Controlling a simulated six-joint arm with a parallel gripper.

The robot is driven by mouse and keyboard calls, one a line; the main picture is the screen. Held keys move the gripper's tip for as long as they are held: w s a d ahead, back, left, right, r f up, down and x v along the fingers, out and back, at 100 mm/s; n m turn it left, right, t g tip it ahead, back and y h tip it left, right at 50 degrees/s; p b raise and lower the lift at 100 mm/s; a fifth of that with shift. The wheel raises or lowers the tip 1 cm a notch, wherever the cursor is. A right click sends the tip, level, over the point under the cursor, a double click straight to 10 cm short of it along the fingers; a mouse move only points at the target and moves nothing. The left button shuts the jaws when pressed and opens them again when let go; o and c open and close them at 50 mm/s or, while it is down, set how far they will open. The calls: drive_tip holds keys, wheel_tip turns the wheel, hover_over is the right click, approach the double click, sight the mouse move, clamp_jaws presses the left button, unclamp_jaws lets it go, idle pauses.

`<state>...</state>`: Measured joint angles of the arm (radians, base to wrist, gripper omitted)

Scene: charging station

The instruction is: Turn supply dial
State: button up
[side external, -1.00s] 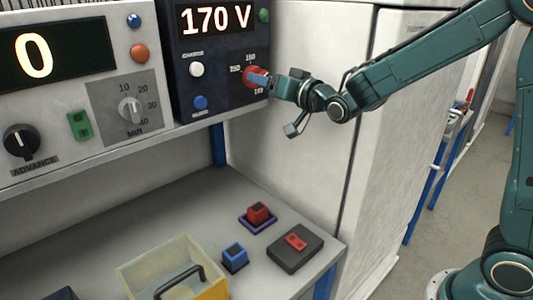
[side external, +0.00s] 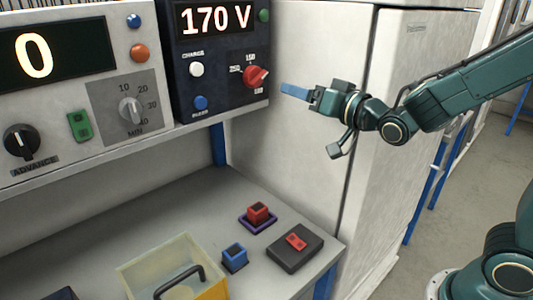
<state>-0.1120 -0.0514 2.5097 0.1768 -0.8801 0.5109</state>
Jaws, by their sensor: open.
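The supply dial is a red knob (side external: 256,76) on the dark supply panel (side external: 225,100), at its right side with number marks around it. The display (side external: 215,17) above it reads 170 V. My gripper (side external: 294,91) is to the right of the knob, clear of it, with its blue finger pointing left at the panel. It is open, and nothing shows in it. The far finger is mostly hidden behind the near one. The knob is now in full view.
A white button (side external: 197,69) and a blue button (side external: 201,102) are left of the dial. Below, the bench (side external: 150,215) holds a red block (side external: 258,213), a blue block (side external: 234,257), a dark box (side external: 296,248) and a yellow-edged bin (side external: 160,262). A white cabinet (side external: 310,150) stands behind my gripper.

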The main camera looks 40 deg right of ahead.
sight(261, 79)
drive_tip(key=shift+n, duration=0.3)
idle(0.4)
drive_tip(key=n, duration=0.9)
drive_tip(key=shift+w+n, duration=0.3)
drive_tip(key=shift+w, duration=0.1)
drive_tip(key=shift+w, duration=0.1)
drive_tip(key=shift+w, duration=6.8)
drive_tip(key=c, duration=1)
